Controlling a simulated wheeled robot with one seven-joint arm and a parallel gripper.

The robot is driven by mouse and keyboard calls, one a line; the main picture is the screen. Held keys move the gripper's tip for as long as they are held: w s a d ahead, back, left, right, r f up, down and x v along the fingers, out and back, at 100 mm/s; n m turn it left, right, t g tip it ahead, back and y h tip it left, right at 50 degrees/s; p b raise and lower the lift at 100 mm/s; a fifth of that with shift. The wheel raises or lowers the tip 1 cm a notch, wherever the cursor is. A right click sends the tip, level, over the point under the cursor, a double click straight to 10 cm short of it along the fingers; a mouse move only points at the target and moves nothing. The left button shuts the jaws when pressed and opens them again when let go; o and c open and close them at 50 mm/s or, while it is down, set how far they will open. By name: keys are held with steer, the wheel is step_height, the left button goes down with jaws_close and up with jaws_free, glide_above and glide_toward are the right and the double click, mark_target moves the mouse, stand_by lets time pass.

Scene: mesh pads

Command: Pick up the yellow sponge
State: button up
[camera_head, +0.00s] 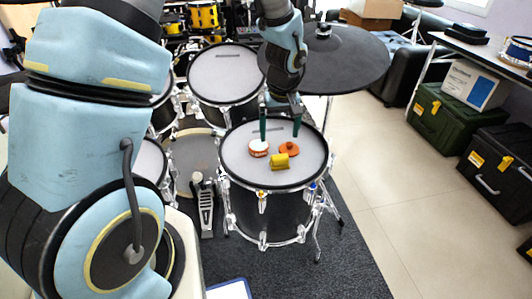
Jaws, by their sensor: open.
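The yellow sponge (280,162) lies on the pale mesh drumhead (240,176) of the nearest drum, toward its front middle. My gripper (280,138) is above the far part of the same drumhead, behind the sponge in the picture. Its two dark green fingers are apart, with nothing visible held between them. The exact height of the fingertips over the drumhead is hard to tell.
A round orange-and-white item (258,148) and an orange item with a dark knob (289,148) lie close behind the sponge. A large dark cymbal (345,62) and another drum (224,72) stand behind. Open floor (395,185) lies right.

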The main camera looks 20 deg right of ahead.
mark_target(280, 157)
steer(key=f, duration=0.4)
steer(key=w+f, duration=0.1)
steer(key=shift+d+f, duration=0.15)
steer(key=shift+f, duration=0.25)
steer(key=shift+d+f+p, duration=0.15)
steer(key=shift+f+p, duration=0.15)
steer(key=shift+f, duration=1.05)
steer(key=shift+d+f+p, duration=0.15)
steer(key=shift+f+p, duration=0.1)
steer(key=shift+f, duration=1.05)
steer(key=c, duration=1.3)
step_height(280, 157, up, 10)
steer(key=shift+r+b, duration=0.1)
steer(key=shift+b, duration=0.25)
